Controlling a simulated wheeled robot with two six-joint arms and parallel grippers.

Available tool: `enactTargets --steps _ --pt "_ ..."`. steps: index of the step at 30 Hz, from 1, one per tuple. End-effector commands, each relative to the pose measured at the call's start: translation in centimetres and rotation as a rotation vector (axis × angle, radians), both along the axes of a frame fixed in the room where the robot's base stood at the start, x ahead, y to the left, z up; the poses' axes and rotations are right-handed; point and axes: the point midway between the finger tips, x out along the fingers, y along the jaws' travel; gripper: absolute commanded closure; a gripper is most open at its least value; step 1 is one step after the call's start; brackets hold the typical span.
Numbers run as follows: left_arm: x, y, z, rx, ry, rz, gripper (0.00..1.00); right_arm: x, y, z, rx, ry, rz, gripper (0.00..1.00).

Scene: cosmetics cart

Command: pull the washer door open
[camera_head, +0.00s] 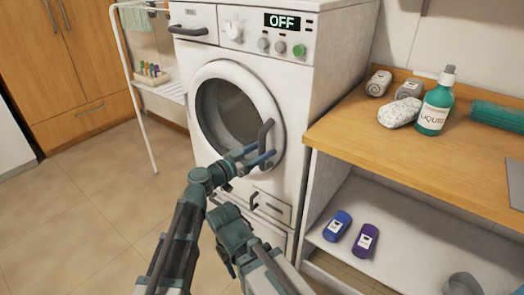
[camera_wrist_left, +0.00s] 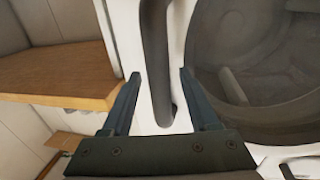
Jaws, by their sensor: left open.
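The white washer (camera_head: 285,70) stands at the back centre with its round door (camera_head: 198,112) shut. The dark door handle (camera_head: 265,131) is a vertical bar on the door's right edge. My left gripper (camera_head: 268,154) is open at the handle's lower part. In the left wrist view, the handle (camera_wrist_left: 156,55) runs between the two spread fingers of this gripper (camera_wrist_left: 159,76), with a gap on each side. The dark door glass (camera_wrist_left: 265,60) is to its right. My right arm shows at the bottom centre; its fingers are not clear.
A wooden counter (camera_head: 350,145) right of the washer holds a green bottle (camera_head: 434,108) and rolled towels. Blue and purple packages (camera_head: 337,226) lie on the shelf below. A white rack (camera_head: 172,91) stands left of the washer. The tiled floor at left is clear.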

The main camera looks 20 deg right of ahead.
Motion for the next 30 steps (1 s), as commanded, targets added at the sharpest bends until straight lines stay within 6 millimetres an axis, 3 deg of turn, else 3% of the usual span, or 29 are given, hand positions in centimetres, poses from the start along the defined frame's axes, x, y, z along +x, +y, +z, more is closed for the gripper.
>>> enactTargets --steps 2,9,12,30 --pt "-0.01 0.0 0.0 0.0 0.0 0.0 0.43 0.0 0.0 0.0 0.0 0.0 0.0 0.5" --pt "-0.02 0.01 0.0 0.0 0.0 0.0 0.86 0.0 0.0 0.0 0.0 0.0 0.0 0.5" --pt "-0.02 0.02 0.0 0.0 0.0 0.0 1.0 0.0 0.0 0.0 0.0 0.0 0.0 0.5" --pt "-0.01 0.03 0.0 0.0 0.0 0.0 1.0 0.0 0.0 0.0 0.0 0.0 0.0 0.5"
